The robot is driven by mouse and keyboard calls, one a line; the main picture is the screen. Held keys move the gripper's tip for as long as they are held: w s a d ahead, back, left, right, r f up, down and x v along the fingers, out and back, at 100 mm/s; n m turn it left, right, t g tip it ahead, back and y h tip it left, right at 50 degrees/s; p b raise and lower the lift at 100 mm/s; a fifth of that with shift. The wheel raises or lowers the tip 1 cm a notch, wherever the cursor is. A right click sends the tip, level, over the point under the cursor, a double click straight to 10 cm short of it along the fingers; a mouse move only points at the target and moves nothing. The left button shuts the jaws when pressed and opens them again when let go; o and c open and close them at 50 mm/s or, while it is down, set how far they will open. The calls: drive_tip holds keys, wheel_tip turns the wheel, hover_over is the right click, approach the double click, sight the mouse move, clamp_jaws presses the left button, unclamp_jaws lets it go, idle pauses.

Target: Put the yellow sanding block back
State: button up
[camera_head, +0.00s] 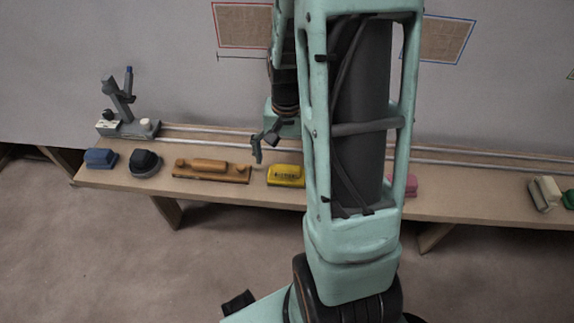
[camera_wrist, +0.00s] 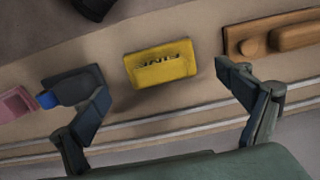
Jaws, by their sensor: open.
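The yellow sanding block (camera_head: 286,176) lies on the wooden bench, right of a wooden tool and partly hidden by my arm in the head view. In the wrist view the yellow block (camera_wrist: 160,66) shows whole, with dark lettering on it. My gripper (camera_wrist: 162,82) is open, its two dark fingers spread on either side of the block and apart from it. In the head view my gripper (camera_head: 262,146) hangs above and just left of the block, partly hidden by my arm. Nothing is held.
The bench (camera_head: 480,207) carries rails along its back, a blue block (camera_head: 100,158), a black tool (camera_head: 146,162), the wooden tool (camera_head: 212,170), a pink block (camera_head: 409,185) and a cream block (camera_head: 545,193). In the wrist view a dark blue-ended item (camera_wrist: 75,88) sits near the left finger.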

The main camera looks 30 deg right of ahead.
sight(287, 168)
wheel_tip(287, 168, up, 8)
drive_tip(key=p, duration=0.1)
drive_tip(key=shift+f+p, duration=0.25)
drive_tip(key=shift+p, duration=0.1)
